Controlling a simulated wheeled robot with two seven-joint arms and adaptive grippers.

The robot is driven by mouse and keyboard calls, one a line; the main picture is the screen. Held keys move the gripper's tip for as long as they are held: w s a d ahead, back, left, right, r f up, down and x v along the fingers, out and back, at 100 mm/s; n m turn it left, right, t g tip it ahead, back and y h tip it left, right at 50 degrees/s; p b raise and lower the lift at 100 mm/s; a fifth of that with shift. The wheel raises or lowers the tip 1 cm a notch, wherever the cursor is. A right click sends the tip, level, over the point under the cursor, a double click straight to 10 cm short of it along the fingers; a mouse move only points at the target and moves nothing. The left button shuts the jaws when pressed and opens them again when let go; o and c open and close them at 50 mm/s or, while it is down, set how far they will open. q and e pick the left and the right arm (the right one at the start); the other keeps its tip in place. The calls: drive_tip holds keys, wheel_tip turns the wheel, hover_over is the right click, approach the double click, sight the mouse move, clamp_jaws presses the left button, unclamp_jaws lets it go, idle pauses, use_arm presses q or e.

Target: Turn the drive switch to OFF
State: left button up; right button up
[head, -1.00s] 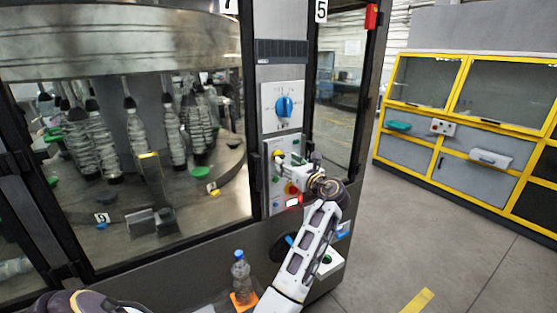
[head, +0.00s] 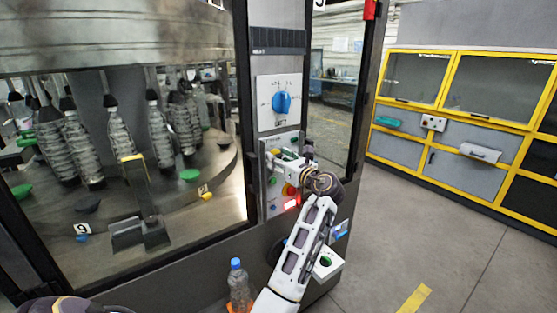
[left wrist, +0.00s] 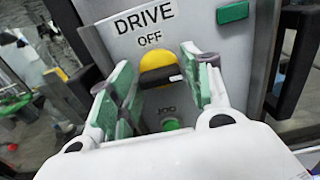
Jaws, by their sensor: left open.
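The drive switch (left wrist: 158,66) is a yellow round knob in the left wrist view, below the words DRIVE and OFF and above JOG. A dark bar with a white mark (left wrist: 176,78) crosses its lower part, the mark toward the right. My left gripper (left wrist: 160,88) is open, its green-padded fingers on either side of the knob; I cannot tell whether they touch it. In the head view my left gripper (head: 287,156) is at the lower control panel (head: 270,205) and hides much of it. My right gripper is not in view.
A large blue rotary knob (head: 282,103) sits on a white plate above. A green label or button (left wrist: 233,12) is at upper right of the switch. A red lit button (head: 292,203) is below the gripper. A bottle (head: 238,285) stands low in front; open floor is right.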

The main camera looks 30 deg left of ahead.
use_arm(q)
drive_tip(key=shift+d, duration=0.1)
drive_tip(key=c, duration=0.7)
drive_tip(key=shift+c, duration=0.2)
